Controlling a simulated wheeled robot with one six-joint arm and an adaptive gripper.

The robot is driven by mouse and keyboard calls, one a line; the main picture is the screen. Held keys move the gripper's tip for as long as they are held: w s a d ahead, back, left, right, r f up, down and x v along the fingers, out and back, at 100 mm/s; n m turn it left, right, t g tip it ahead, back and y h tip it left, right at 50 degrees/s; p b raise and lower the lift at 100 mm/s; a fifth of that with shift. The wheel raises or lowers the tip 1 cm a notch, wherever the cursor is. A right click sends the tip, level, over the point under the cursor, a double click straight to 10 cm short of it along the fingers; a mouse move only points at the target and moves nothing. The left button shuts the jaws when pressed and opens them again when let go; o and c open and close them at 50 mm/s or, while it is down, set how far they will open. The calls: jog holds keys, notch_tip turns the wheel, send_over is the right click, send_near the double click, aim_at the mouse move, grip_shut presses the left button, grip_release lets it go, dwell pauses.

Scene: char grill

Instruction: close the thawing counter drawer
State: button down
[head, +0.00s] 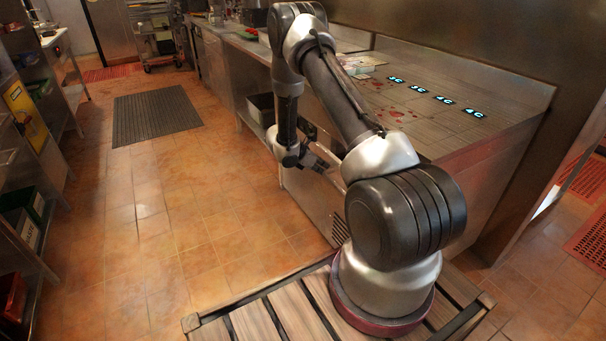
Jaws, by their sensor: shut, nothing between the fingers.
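The thawing counter (440,130) stands right of centre, a long steel unit with red stains and several glowing temperature labels on its top. Its front (312,205) shows below my arm, with a dark vent low at the right end. My gripper (326,166) is small in the view, shut and empty, close to the upper part of this front. I cannot tell whether it touches it. My arm and gripper cover much of the drawer area, so how far the drawer stands out is not clear.
Tiled floor (200,225) is free to the left of the counter. A dark mat (155,117) lies further back. Shelves (30,190) with bins line the left edge. A rack trolley (157,38) stands at the back.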

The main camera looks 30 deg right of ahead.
aim_at(329, 161)
jog(key=d, duration=0.9)
jog(key=shift+d+r, duration=0.15)
jog(key=shift+d, duration=0.05)
jog(key=shift+a, duration=0.1)
jog(key=a, duration=0.4)
jog(key=shift+w+a, duration=0.1)
jog(key=v, duration=1)
